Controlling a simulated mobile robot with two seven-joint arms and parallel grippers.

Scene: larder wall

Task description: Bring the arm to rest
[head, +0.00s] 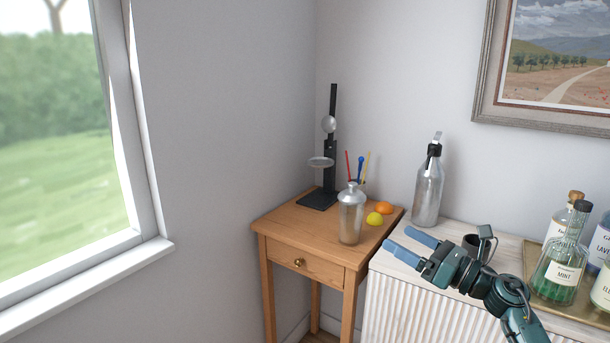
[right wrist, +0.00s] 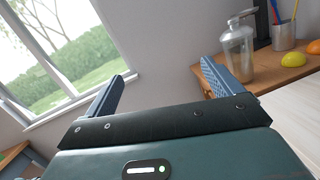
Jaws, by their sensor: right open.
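My right gripper (head: 413,244) is open and empty, in the air over the front left part of the white cabinet in the head view. In the right wrist view its two blue fingers (right wrist: 160,88) stand wide apart with nothing between them. The right arm comes in from the lower right of the head view. The glass shaker bottle (head: 351,216) on the wooden table is close to the left of the fingers but appears apart from them; it also shows in the right wrist view (right wrist: 238,52). My left gripper is not in view.
The wooden side table (head: 284,225) also holds a black stand (head: 330,170), a lemon (head: 374,219) and an orange (head: 383,208). On the white cabinet (head: 456,235) are a steel-coloured bottle (head: 428,190) and, at right, a tray (head: 533,262) with several bottles. A window is at left.

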